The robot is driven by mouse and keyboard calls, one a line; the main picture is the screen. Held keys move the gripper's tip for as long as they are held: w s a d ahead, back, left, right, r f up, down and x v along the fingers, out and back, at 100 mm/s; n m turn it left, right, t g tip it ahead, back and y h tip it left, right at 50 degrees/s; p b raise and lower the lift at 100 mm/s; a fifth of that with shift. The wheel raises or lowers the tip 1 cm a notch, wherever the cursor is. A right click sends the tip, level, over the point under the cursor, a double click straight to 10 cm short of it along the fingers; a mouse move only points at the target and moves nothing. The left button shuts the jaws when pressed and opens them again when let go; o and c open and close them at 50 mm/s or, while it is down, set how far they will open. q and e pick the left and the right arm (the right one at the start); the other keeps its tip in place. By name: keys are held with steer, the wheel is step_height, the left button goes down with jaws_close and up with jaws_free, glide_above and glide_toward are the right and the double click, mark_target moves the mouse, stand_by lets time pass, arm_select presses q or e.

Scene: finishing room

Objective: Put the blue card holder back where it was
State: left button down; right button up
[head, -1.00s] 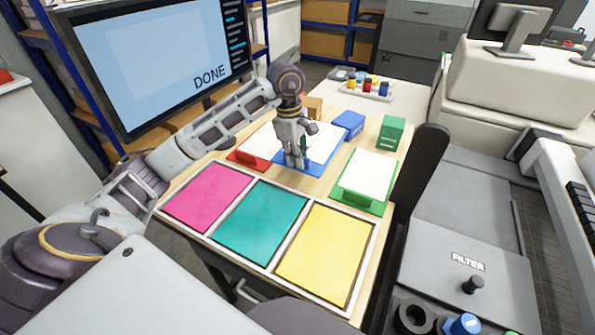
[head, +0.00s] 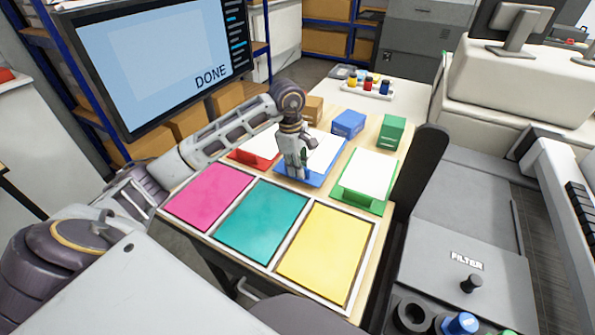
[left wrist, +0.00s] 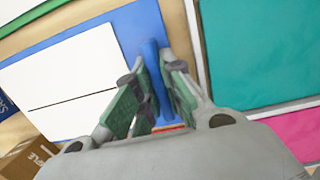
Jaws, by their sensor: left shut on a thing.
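The blue card holder (head: 316,179) is a flat blue plate with a white card on it and a raised blue lip along its near edge. It lies on the wooden table between the red and green holders. My left gripper (head: 297,176) points down at its near edge, and its fingers hide part of it. In the left wrist view the gripper (left wrist: 156,68) has its green pads either side of the raised lip of the blue card holder (left wrist: 151,58), shut on it. My right gripper is not in view.
The red holder (head: 250,160) is at left and the green holder (head: 366,202) at right. In front are framed pink (head: 208,196), teal (head: 262,221) and yellow (head: 327,252) panels. A blue box (head: 348,123), green box (head: 391,132) and brown box (head: 314,108) stand behind. A monitor (head: 150,60) reads DONE.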

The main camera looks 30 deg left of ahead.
arm_select(q)
steer(key=shift+f, duration=0.9)
steer(key=c, duration=1.5)
jaws_free()
steer(key=shift+f, duration=0.1)
steer(key=shift+s+a+r+b, duration=0.1)
steer(key=shift+a+r+b, duration=0.1)
steer(key=shift+r, duration=1.1)
steer(key=shift+w+a+r+b, duration=0.1)
steer(key=shift+r+b, duration=0.1)
steer(key=shift+r, duration=1.05)
steer(key=shift+s+a+r+b, duration=0.1)
steer(key=shift+a+r+b, duration=0.1)
steer(key=shift+r, duration=1.1)
steer(key=shift+d, duration=0.1)
